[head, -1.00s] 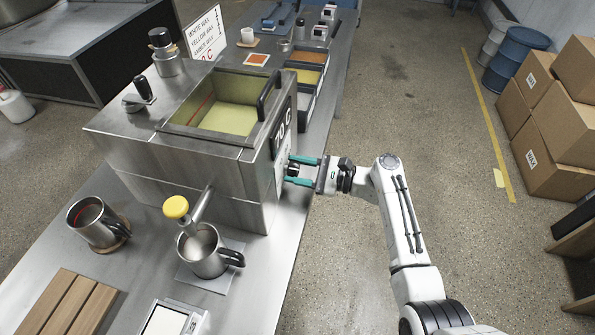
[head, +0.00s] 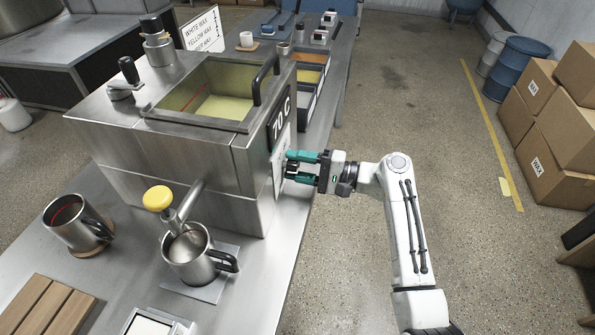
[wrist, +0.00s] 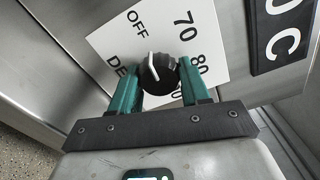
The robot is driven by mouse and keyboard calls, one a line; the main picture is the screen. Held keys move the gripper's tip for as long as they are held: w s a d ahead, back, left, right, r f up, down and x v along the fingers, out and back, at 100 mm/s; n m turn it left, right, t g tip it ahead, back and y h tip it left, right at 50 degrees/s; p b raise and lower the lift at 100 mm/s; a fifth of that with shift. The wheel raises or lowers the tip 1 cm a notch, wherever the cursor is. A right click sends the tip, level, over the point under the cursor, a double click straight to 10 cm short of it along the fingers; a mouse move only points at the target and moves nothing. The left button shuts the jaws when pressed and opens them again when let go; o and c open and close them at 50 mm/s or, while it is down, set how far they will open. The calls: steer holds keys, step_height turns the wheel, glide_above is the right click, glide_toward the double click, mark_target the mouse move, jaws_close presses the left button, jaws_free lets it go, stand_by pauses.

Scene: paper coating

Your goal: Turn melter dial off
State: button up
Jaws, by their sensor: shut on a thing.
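The melter (head: 200,165) is a steel box with an open top holding yellow wax. Its dial (wrist: 160,76) is a round black knob with a white pointer, on a white plate (wrist: 125,48) marked OFF, 70, 80 and further partly hidden marks. The pointer is directed up and slightly left in the wrist view, toward OFF. My gripper (head: 292,166) is at the melter's right face, with its green fingers on either side of the dial, shut on it. The fingers also show in the wrist view (wrist: 158,88). In the head view the fingers largely hide the dial.
A black sign (head: 281,118) reading 70 C is above the plate. A yellow-knobbed tap (head: 158,198) hangs over a steel mug (head: 190,256). Another mug (head: 72,222) stands left. The floor (head: 450,230) right of the table is open; boxes (head: 555,115) are stacked far right.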

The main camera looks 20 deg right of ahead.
steer(key=shift+n+b, duration=0.35)
steer(key=shift+n, duration=0.25)
steer(key=o, duration=1)
steer(key=b+v, duration=0.1)
steer(key=v, duration=0.9)
steer(key=shift+s+d, duration=0.2)
steer(key=shift+d, duration=0.15)
